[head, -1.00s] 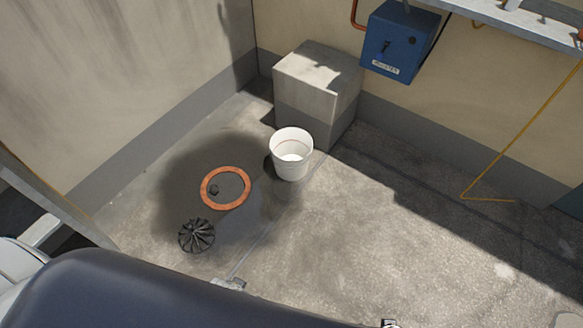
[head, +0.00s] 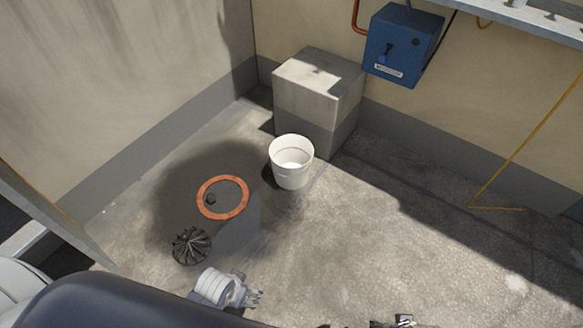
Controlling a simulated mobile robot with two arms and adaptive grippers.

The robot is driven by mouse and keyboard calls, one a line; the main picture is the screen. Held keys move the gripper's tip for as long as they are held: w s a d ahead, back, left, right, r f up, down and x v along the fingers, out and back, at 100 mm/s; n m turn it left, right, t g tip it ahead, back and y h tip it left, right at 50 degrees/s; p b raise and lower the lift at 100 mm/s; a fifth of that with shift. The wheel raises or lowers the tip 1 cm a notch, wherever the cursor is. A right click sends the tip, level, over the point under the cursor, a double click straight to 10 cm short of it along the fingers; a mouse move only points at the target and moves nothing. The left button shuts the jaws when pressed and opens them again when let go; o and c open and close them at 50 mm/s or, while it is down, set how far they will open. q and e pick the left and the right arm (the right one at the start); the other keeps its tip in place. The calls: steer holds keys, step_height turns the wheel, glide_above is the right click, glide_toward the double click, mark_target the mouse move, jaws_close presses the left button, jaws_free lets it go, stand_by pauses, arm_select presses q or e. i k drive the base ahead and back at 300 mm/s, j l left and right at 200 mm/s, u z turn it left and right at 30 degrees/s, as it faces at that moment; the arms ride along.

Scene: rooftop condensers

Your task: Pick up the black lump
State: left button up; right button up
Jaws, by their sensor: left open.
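The black lump (head: 211,200) is a small dark piece on the floor, inside an orange ring (head: 239,207), near the ring's left side. My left gripper (head: 256,299) is at the bottom of the head view, below and to the right of the ring, apart from the lump. It is open, with nothing seen between its fingers. My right gripper (head: 403,321) shows only in part at the bottom edge; its finger opening cannot be made out.
A black finned wheel (head: 192,246) lies just below the ring. A white bucket (head: 291,172) stands right of the ring, before a concrete block (head: 318,100). A blue box (head: 402,45) hangs on the wall. The floor at right is largely clear.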

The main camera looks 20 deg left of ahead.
mark_target(210, 198)
steer(key=u, duration=1.3)
